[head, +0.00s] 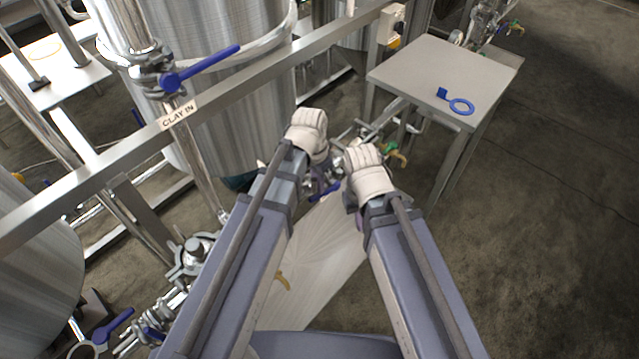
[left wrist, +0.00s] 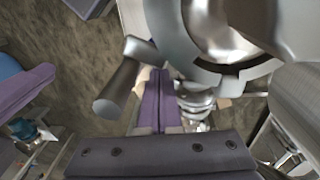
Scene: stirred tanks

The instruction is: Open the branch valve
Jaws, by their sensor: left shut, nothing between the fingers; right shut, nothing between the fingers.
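A blue-handled lever valve (head: 200,70) sits on the vertical pipe above a "CLAY IN" label (head: 178,115). Another blue lever (head: 325,190) shows low between my arms, beside steel fittings. I cannot tell which one is the branch valve. My left gripper (head: 318,172) is below its pale wrist, mostly hidden by it. In the left wrist view its purple fingers (left wrist: 158,88) are shut and empty, close to a steel pipe clamp (left wrist: 215,75) and a grey cylindrical handle (left wrist: 122,85); contact is unclear. My right gripper (head: 352,200) is shut and empty, mostly hidden behind its wrist.
A steel rail (head: 240,88) crosses in front of a large tank (head: 225,120). More fittings with a blue lever (head: 113,325) are at lower left. The floor at right is clear.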

